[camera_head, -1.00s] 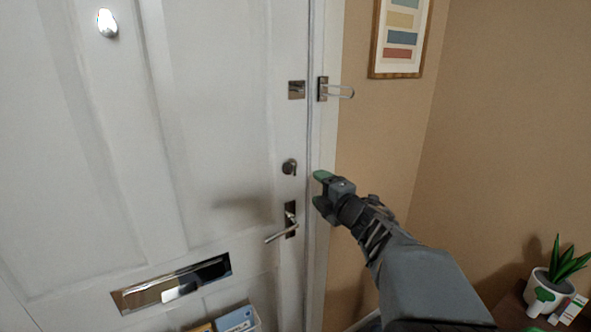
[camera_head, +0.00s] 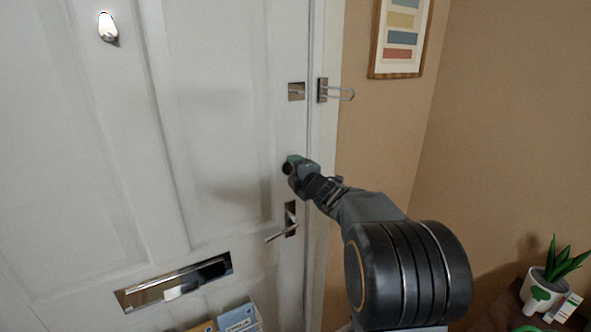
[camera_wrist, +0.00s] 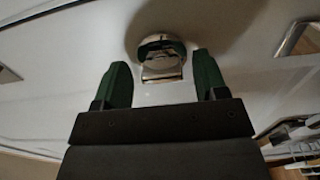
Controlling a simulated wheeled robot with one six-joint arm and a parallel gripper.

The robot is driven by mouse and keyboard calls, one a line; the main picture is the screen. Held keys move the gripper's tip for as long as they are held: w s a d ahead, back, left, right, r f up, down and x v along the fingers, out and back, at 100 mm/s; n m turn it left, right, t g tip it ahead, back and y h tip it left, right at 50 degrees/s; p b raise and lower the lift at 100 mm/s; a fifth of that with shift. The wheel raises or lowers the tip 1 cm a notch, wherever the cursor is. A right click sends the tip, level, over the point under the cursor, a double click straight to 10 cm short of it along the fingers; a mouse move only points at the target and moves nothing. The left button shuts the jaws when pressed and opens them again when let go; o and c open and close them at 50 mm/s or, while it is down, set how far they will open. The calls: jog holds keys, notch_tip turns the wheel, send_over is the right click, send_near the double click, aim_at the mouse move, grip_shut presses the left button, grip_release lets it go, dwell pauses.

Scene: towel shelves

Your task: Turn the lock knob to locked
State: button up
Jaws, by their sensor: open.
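The lock knob (camera_wrist: 162,58) is a small round metal piece with a flat thumb-turn on the white door (camera_head: 215,130). In the wrist view it lies just ahead of and between my two green fingertips. My gripper (camera_wrist: 162,82) is open, with a finger on either side of the line to the knob. I cannot tell whether the fingers touch it. In the head view my gripper (camera_head: 293,165) covers the spot of the knob, so the knob is hidden there.
The door handle (camera_head: 283,232) sits just below my gripper. A latch plate (camera_head: 296,91) and a swing-bar guard (camera_head: 335,91) are above. A mail slot (camera_head: 175,283) is at lower left. A potted plant (camera_head: 548,284) stands at lower right.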

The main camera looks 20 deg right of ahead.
jog(key=shift+c, duration=0.3)
jog(key=c, duration=0.9)
jog(key=shift+o, duration=0.2)
jog(key=shift+r, duration=0.1)
jog(key=m+p, duration=0.1)
jog(key=m, duration=0.3)
jog(key=shift+r, duration=0.15)
jog(key=m+p, duration=0.2)
jog(key=m, duration=0.3)
jog(key=shift+r, duration=0.15)
jog(key=m+p, duration=0.2)
jog(key=m, duration=0.3)
jog(key=shift+m, duration=0.3)
jog(key=shift+m+p, duration=0.75)
jog(key=shift+m, duration=0.85)
